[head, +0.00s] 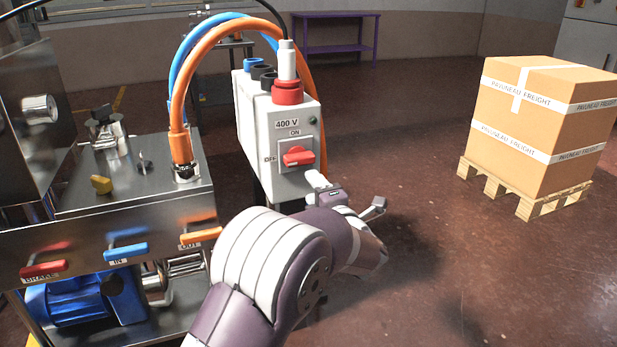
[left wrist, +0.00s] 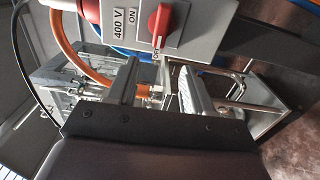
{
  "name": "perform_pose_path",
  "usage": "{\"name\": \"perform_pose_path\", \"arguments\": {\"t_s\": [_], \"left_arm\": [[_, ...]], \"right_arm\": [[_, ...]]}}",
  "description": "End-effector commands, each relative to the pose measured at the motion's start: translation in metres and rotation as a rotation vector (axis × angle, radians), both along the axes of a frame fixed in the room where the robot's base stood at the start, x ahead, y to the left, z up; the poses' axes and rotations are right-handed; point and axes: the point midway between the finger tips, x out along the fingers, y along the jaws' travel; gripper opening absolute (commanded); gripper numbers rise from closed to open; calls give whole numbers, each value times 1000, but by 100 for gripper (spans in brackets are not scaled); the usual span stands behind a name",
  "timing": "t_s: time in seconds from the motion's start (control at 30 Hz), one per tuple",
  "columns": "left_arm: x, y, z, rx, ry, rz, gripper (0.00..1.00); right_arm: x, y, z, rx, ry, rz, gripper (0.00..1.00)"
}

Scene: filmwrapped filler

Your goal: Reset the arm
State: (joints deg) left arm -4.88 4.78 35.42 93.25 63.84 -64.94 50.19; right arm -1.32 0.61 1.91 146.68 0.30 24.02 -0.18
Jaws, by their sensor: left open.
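My left gripper (head: 345,196) is in front of and just below the grey 400 V switch box (head: 277,141). Its two fingers are spread with nothing held between them. In the left wrist view the open fingers (left wrist: 156,82) lie just beyond the box's edge, apart from the red rotary switch (left wrist: 161,25). The red switch (head: 298,157) has its handle lying level, in line with the OFF mark. My left forearm hides part of the floor and the box's stand. My right gripper is not in view.
A steel machine (head: 135,200) with red, blue and orange levers stands at the left. Orange (head: 180,85) and blue hoses arch above it. A taped carton (head: 540,125) sits on a wooden pallet (head: 520,195) at the right. A purple table (head: 335,17) stands behind. The middle floor is clear.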

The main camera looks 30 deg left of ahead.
Motion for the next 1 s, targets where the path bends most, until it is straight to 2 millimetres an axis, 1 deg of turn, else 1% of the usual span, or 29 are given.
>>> {"name": "perform_pose_path", "arguments": {"t_s": [0.47,0.53,0.57,0.6,0.63,0.67,0.7,0.77,0.8,0.87,0.9,0.97,1.0], "left_arm": [[0,-1,-1,8,13,-2,51],[10,-10,-12,28,108,-70,51],[16,-19,-22,45,179,-133,51],[22,-36,-42,86,306,-249,51],[24,-53,-59,132,423,-364,51],[21,-72,-76,187,552,-496,51],[7,-98,-99,274,733,-687,51],[-30,-129,-129,401,978,-954,51],[-59,-142,-144,475,1113,-1106,51],[-103,-152,-160,565,1281,-1298,51],[-132,-154,-166,615,1378,-1407,51],[-173,-152,-172,677,1504,-1551,51],[-199,-149,-172,712,1581,-1635,51]], "right_arm": [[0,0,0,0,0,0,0],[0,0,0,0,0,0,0],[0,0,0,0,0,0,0],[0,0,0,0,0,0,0],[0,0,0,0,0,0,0],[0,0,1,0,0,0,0],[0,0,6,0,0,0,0],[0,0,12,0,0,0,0],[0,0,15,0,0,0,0],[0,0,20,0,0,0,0],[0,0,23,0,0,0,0],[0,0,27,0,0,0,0],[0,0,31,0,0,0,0]]}}
